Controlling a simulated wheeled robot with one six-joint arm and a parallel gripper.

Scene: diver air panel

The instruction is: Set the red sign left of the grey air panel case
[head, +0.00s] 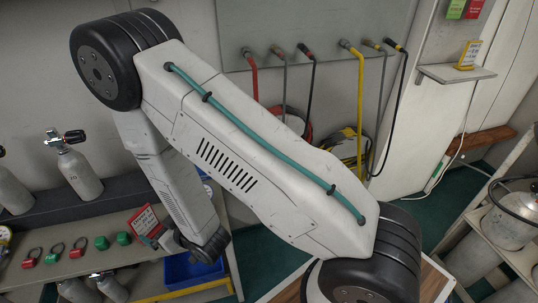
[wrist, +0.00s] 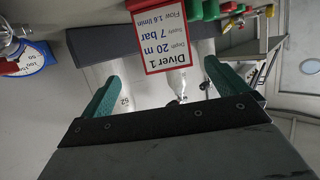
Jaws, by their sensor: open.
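The red-bordered sign (head: 145,221) stands at the right end of the bench in the head view. In the wrist view the sign (wrist: 163,38) appears upside down, with "Diver 1", "20 m" and "7 bar" on its white face. My gripper (wrist: 161,72) is open, with one teal finger to each side of the sign's near end. It does not clearly touch the sign. In the head view my gripper (head: 168,241) is small and partly hidden beside the sign. I cannot clearly identify the grey air panel case in either view.
Red and green padlock-like pieces (head: 78,248) line the bench (head: 120,222) left of the sign. Air cylinders (head: 80,173) stand behind. A blue-rimmed gauge (wrist: 32,58) is at the left of the wrist view. A blue bin (head: 190,269) sits below. A small wall shelf (head: 450,74) holds a yellow sign.

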